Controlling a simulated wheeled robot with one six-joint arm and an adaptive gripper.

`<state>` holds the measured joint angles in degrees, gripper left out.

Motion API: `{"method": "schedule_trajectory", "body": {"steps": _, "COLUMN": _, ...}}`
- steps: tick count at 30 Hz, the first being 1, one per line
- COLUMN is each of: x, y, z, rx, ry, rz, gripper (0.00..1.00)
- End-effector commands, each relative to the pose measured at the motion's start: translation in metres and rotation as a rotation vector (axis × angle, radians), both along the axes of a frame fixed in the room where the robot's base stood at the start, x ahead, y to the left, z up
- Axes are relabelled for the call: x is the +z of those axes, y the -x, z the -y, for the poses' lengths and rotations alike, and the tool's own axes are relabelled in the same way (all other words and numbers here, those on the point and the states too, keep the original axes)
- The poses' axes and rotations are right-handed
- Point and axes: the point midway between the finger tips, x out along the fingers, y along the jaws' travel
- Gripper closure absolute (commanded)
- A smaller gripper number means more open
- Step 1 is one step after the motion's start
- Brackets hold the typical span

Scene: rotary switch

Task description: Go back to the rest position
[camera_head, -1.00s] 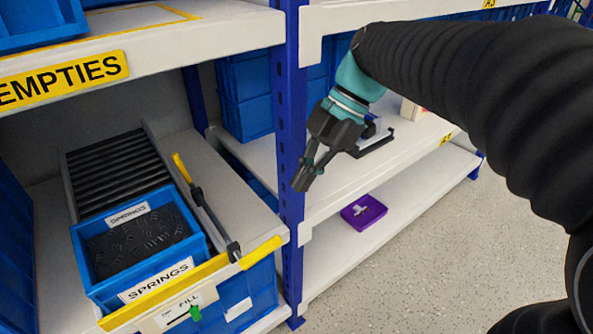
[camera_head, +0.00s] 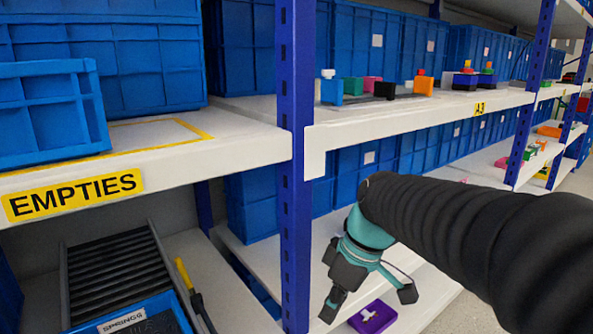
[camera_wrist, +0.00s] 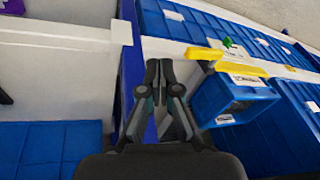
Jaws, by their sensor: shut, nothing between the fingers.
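My gripper (camera_head: 328,312) hangs low in front of the shelving in the head view, pointing down just right of the blue upright (camera_head: 295,215). In the wrist view my gripper (camera_wrist: 159,68) has its fingertips together with nothing between them. The green rotary switch (camera_wrist: 228,43) sits on a white label plate on the shelf front in the wrist view, up and right of the fingertips and apart from them. It is out of sight in the head view.
The blue springs bin (camera_wrist: 235,103) and yellow edge strip (camera_wrist: 212,54) are right of the gripper in the wrist view. The EMPTIES shelf (camera_head: 215,157) is at left. A purple tray (camera_head: 372,318) lies low beside my gripper. Coloured parts stand on the A3 shelf (camera_head: 400,113).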

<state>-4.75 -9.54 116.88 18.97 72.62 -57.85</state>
Motion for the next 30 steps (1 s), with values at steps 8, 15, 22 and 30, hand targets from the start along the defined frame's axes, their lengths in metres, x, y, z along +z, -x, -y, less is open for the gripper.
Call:
{"method": "schedule_trajectory", "body": {"steps": 8, "x": -0.02, "y": 0.028, "z": 0.04, "rx": -0.577, "ry": 0.09, "rz": 0.026, "gripper": 1.0}}
{"method": "schedule_trajectory", "body": {"steps": 15, "x": -0.032, "y": 0.066, "z": 0.076, "rx": -0.963, "ry": 0.082, "rz": 0.14, "gripper": 1.0}}
{"method": "schedule_trajectory", "body": {"steps": 22, "x": -0.035, "y": 0.101, "z": 0.094, "rx": -1.014, "ry": 0.076, "rz": 0.248, "gripper": 1.0}}
{"method": "schedule_trajectory", "body": {"steps": 30, "x": -0.023, "y": 0.111, "z": 0.098, "rx": -1.03, "ry": 0.046, "rz": 0.302, "gripper": 1.0}}
